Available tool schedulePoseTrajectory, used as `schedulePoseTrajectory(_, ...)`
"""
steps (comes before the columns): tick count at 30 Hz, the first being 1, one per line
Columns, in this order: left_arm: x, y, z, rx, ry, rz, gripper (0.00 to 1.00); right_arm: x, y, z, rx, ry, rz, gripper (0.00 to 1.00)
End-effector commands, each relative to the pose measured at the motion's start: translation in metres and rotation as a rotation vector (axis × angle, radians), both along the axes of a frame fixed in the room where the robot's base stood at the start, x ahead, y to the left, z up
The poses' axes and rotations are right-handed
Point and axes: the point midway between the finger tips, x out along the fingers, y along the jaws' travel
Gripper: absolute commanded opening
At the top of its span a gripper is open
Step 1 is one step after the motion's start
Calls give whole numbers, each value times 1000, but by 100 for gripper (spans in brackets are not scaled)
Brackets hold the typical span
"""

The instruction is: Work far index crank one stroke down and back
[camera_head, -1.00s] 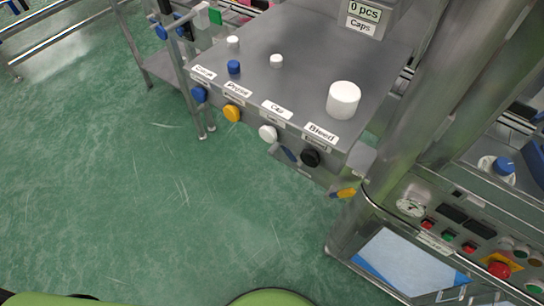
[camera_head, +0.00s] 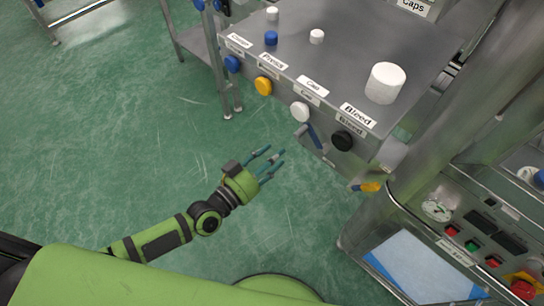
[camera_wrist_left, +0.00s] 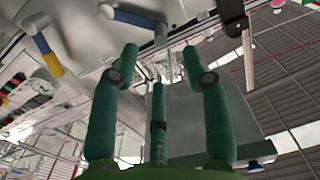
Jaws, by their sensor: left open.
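Two small cranks hang under the front edge of the grey machine table. One has a blue handle (camera_head: 315,138), below the white knob; the other has a yellow handle (camera_head: 370,187), nearer the thick column. I cannot tell for certain which is the far index crank. My left gripper (camera_head: 272,160) is open and empty, left of and below the blue handle, apart from it. In the left wrist view its spread fingers (camera_wrist_left: 160,62) point toward the table's underside. A blue-and-yellow handle (camera_wrist_left: 45,52) shows there at upper left. My right gripper is not in view.
The table front carries blue, yellow (camera_head: 263,86), white (camera_head: 300,111) and black (camera_head: 342,141) knobs. A large white cylinder (camera_head: 385,83) stands on top. A thick metal column (camera_head: 440,120) and a button panel (camera_head: 480,235) are at right. Green floor (camera_head: 150,130) is clear at left.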

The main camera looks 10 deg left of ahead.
Motion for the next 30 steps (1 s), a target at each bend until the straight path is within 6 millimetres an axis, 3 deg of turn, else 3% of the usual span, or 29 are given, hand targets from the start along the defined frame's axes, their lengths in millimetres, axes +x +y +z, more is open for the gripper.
schedulePoseTrajectory(5,6,-7,6,-13,-9,-4,47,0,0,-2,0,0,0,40)
schedulePoseTrajectory(21,64,-45,5,-11,-8,-3,47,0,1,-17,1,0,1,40)
schedulePoseTrajectory(30,74,-52,5,-11,-7,-4,47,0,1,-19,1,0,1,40)
